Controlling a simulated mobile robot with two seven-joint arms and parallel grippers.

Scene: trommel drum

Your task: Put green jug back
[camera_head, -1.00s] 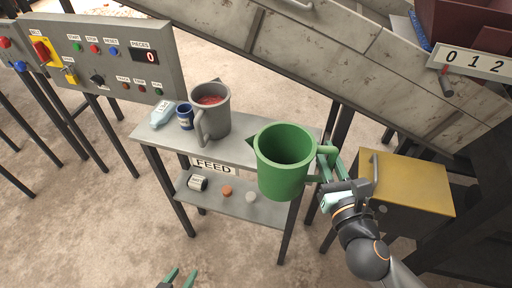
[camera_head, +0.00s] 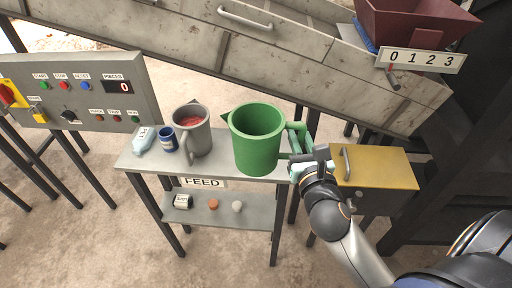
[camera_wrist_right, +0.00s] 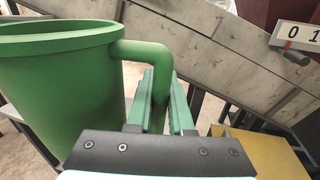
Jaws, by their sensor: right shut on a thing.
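The green jug (camera_head: 257,142) is upright at the right end of the small grey feed table (camera_head: 141,162). I cannot tell whether its base touches the tabletop. My right gripper (camera_head: 298,146) is shut on the jug's handle, on the jug's right side. In the right wrist view the green jug (camera_wrist_right: 65,85) fills the left, and its handle passes between the fingers of my right gripper (camera_wrist_right: 162,100). The jug's inside looks empty in the head view. My left gripper does not show in the current views.
A grey jug with red contents (camera_head: 196,130), a blue jar (camera_head: 168,139) and a pale bottle (camera_head: 143,140) stand left on the table. Small items lie on the lower shelf (camera_head: 225,216). A yellow-topped box (camera_head: 375,168) is at right. The control panel (camera_head: 85,90) is at left.

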